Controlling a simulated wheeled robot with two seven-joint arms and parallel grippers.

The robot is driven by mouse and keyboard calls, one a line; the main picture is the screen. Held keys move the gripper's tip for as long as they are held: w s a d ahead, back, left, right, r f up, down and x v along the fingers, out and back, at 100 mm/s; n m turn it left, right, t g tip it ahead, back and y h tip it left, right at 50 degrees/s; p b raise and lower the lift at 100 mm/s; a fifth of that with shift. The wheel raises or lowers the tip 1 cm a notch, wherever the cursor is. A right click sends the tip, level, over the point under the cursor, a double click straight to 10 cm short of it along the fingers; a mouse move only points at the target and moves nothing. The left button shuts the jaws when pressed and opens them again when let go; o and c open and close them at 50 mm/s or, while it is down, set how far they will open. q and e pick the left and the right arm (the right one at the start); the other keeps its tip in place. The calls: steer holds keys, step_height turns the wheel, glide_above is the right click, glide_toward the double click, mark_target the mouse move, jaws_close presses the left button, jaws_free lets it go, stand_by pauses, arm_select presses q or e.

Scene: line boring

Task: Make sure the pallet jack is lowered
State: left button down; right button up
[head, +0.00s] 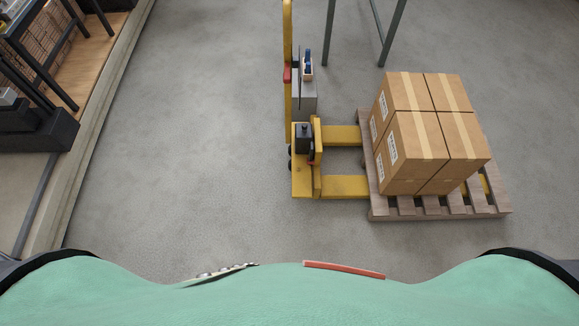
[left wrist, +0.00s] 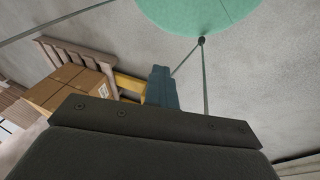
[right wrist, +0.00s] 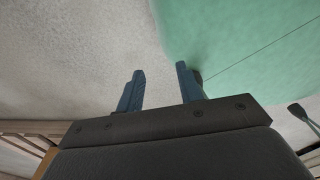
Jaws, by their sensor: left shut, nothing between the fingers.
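A yellow pallet jack (head: 304,184) stands mid-floor in the head view. Its tall handle (head: 287,40), with a red part partway up, rises at its left end. Its two forks (head: 343,187) run right into a wooden pallet (head: 390,212). I cannot tell whether the forks are raised or down. Part of the jack also shows in the left wrist view (left wrist: 130,84). My left gripper (left wrist: 161,72) is shut and empty, apart from the jack. My right gripper (right wrist: 160,76) is open and empty, over bare floor near my green body. Neither gripper shows in the head view.
Several cardboard boxes (head: 420,140) are stacked on the pallet. A grey box (head: 304,97) with a small blue item on it stands behind the jack. Grey legs (head: 391,35) stand farther back. Shelving (head: 28,130) lines the left. The floor between me and the jack is clear.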

arm_select(q)
steer(key=shift+s+r, duration=0.3)
steer(key=shift+r, duration=0.55)
steer(key=c, duration=1.1)
jaws_free()
steer(key=shift+s+a, duration=2.75)
arm_select(e)
steer(key=shift+d, duration=0.75)
steer(key=shift+d, duration=0.1)
